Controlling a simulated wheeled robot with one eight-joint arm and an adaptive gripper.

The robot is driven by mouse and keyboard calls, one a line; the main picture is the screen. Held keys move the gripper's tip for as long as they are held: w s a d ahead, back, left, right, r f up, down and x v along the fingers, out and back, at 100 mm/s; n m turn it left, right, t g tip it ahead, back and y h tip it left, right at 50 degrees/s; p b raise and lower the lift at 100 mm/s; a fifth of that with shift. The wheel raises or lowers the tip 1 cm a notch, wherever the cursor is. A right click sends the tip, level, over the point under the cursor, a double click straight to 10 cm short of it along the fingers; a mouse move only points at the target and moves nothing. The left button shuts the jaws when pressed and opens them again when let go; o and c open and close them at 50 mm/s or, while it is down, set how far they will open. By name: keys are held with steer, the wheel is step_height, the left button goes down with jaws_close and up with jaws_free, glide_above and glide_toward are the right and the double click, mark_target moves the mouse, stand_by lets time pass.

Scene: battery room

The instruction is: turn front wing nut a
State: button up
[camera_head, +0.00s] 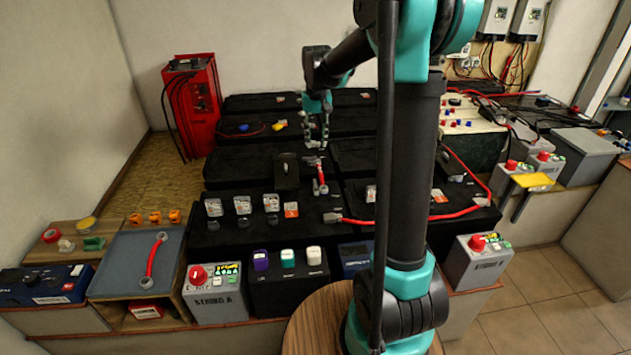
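My gripper (316,145) points down over the middle of the black battery bank (235,165). Its two fingers look spaced apart, with no object visible between them. Just below the fingertips, a short red cable (321,176) with grey lug ends lies on the black battery tops. Its upper end is close under the gripper. A wing nut is too small to make out there, and I cannot tell whether the fingers touch anything.
A long red cable (400,218) runs across the front right batteries. Grey switch boxes (214,293) (482,262) stand in front. A blue-grey mat (130,265) with a red cable (155,258) lies at left. A red charger (192,100) stands behind. My arm hides part of the right side.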

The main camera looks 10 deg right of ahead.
glide_toward(315, 183)
step_height(315, 183, down, 8)
steer(key=shift+s+d+f, duration=0.1)
steer(key=shift+f, duration=0.15)
stand_by(0.4)
steer(key=shift+c, duration=0.6)
jaws_close()
